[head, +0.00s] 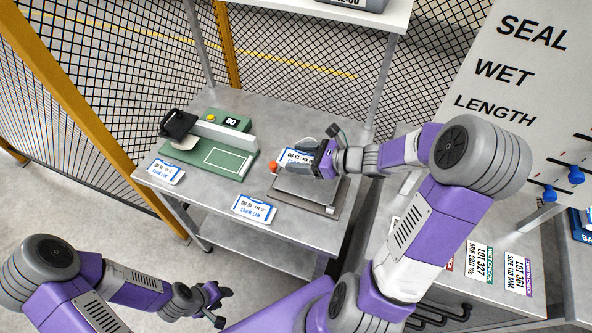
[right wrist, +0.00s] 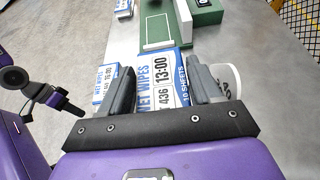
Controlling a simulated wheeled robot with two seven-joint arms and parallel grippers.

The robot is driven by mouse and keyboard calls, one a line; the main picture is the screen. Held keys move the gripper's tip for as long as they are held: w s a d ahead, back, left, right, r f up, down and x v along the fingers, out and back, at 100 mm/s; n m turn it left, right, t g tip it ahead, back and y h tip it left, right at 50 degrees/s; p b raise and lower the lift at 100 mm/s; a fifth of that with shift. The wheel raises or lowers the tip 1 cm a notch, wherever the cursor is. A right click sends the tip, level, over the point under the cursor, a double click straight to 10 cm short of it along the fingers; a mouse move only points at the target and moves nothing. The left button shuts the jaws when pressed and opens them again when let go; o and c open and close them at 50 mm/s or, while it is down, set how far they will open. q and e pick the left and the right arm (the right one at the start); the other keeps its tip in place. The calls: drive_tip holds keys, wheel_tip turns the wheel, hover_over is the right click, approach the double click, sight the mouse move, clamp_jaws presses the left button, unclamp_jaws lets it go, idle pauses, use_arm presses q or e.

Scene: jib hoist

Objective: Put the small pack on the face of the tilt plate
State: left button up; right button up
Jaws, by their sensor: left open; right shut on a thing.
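My right gripper (head: 318,162) is shut on a small white and blue wet wipes pack (head: 294,156). In the right wrist view the pack (right wrist: 162,84), marked 13:00, lies between the two fingers (right wrist: 160,92). The grey tilt plate (head: 307,191) is on the table just below and in front of this gripper in the head view, partly covered by it. I cannot tell whether the pack touches the plate. My left gripper (head: 217,302) is open and empty, low in front of the table.
Two other packs lie on the table, at the left (head: 165,171) and the front edge (head: 254,208). A green device (head: 212,150) with a black handle stands at the table's left. An orange knob (head: 273,167) is beside the plate. A white rounded thing (right wrist: 231,78) stands right of the fingers.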

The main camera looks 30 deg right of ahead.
sight(301, 180)
drive_tip(key=f, duration=0.2)
drive_tip(key=f+b, duration=0.1)
drive_tip(key=shift+s, duration=0.25)
drive_tip(key=shift+w+f+b, duration=0.1)
drive_tip(key=shift+f+b, duration=0.6)
drive_tip(key=shift+f, duration=1.35)
drive_tip(key=shift+f, duration=0.2)
drive_tip(key=o, duration=1.1)
drive_tip(key=shift+r, duration=0.1)
